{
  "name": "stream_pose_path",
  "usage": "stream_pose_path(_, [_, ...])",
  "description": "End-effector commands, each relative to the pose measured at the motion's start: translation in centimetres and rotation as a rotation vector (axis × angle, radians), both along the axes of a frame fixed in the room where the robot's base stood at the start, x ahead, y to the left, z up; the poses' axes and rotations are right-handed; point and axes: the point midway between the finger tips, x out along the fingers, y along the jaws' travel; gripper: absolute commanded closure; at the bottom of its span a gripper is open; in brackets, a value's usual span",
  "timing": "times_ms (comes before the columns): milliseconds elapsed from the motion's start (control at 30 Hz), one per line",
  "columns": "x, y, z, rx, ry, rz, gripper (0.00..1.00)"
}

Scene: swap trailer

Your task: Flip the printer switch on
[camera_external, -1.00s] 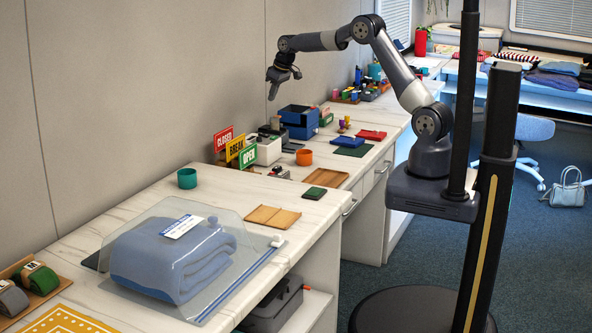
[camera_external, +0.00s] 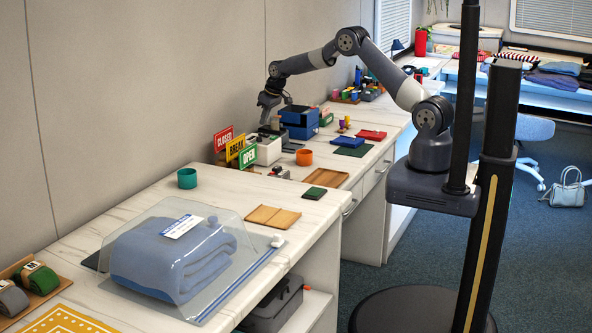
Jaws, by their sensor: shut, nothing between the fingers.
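A small white-and-dark machine that looks like the printer (camera_external: 268,152) stands on the counter against the wall, behind the signs. Its switch is too small to make out. My gripper (camera_external: 264,122) is shut and empty. It points down just above the back of the printer, left of the blue bin. I cannot tell whether the fingertips touch anything.
A blue bin (camera_external: 299,122) stands right beside my gripper. Upright signs, including a red one (camera_external: 223,141) and a green one (camera_external: 248,156), stand in front of the printer. An orange cup (camera_external: 304,157) and a wooden tray (camera_external: 326,178) lie nearer the counter's front edge.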

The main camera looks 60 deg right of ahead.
Motion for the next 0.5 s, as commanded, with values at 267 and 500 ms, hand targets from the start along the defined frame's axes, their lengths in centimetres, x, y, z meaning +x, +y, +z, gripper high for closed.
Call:
stream_pose_path(267, [0.4, 0.0, -3.0, 0.0, 0.002, 0.0, 1.0])
stream_pose_path(500, [0.4, 0.0, -3.5, 0.0, 0.0, 0.0, 1.0])
